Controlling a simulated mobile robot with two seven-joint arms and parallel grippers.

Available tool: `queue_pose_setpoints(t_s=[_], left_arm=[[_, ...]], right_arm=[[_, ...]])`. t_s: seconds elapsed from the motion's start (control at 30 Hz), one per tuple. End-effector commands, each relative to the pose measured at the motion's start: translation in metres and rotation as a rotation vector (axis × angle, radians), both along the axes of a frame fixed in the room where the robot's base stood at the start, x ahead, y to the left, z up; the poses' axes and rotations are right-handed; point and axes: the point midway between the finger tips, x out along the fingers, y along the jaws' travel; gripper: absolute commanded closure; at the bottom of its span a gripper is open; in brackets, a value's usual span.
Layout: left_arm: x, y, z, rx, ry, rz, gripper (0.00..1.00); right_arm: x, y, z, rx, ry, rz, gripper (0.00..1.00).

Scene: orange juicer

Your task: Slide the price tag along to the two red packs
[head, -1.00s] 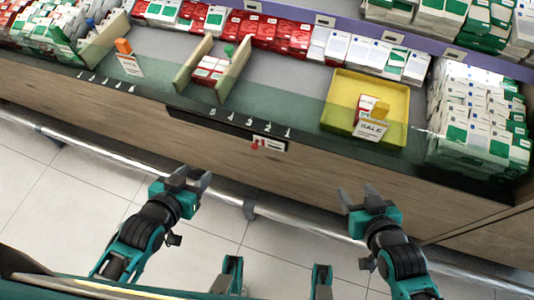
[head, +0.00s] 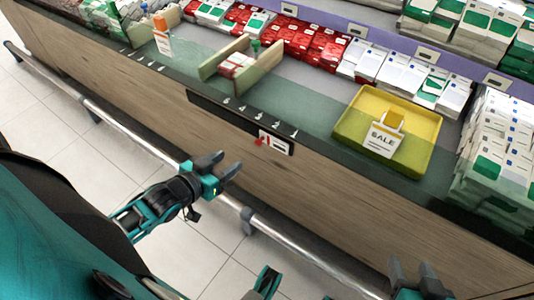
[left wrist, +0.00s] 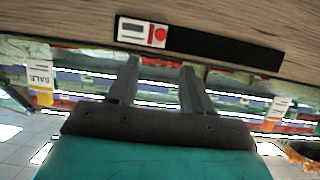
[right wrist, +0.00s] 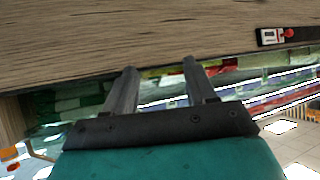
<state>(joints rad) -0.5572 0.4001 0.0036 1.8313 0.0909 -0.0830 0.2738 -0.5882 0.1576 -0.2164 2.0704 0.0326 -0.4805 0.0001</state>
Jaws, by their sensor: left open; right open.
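The price tag (head: 276,143) is a small white label with a red knob, on the black rail (head: 214,109) along the counter's front edge. It sits near the rail's right end, below the printed numbers. It also shows in the left wrist view (left wrist: 142,33) and the right wrist view (right wrist: 277,36). The two red packs (head: 236,64) lie between two wooden dividers, up and left of the tag. My left gripper (head: 226,166) is open and empty, below and left of the tag, apart from it. My right gripper (head: 412,272) is open and empty at the lower right, far from the tag.
A yellow tray (head: 345,128) with a SALE card (head: 382,140) stands right of the tag. An orange-topped card (head: 161,35) stands at left. A metal rail (head: 150,150) runs in front of the wooden counter front (head: 330,200). Stacked boxes fill the back and right.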

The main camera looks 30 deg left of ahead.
Motion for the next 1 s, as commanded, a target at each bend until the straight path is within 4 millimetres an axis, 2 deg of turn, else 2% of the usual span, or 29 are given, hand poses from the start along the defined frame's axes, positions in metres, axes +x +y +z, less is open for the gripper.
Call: queue_pose_setpoints(t_s=[0.23,0.5,0.7,1.0], left_arm=[[0.021,-0.001,-0.010,0.000,-0.004,0.000,0.50],[0.069,-0.004,-0.031,0.000,-0.004,0.001,0.50],[0.099,-0.007,-0.043,0.000,-0.003,0.000,0.50],[0.118,-0.009,-0.050,-0.001,-0.001,0.000,0.50]], right_arm=[[0.000,0.002,-0.009,0.006,-0.002,-0.003,0.44],[0.000,0.003,-0.029,0.012,0.006,-0.002,0.44],[0.000,0.007,-0.033,0.020,0.010,0.001,0.44],[0.002,0.011,-0.032,0.026,0.010,0.007,0.44]])
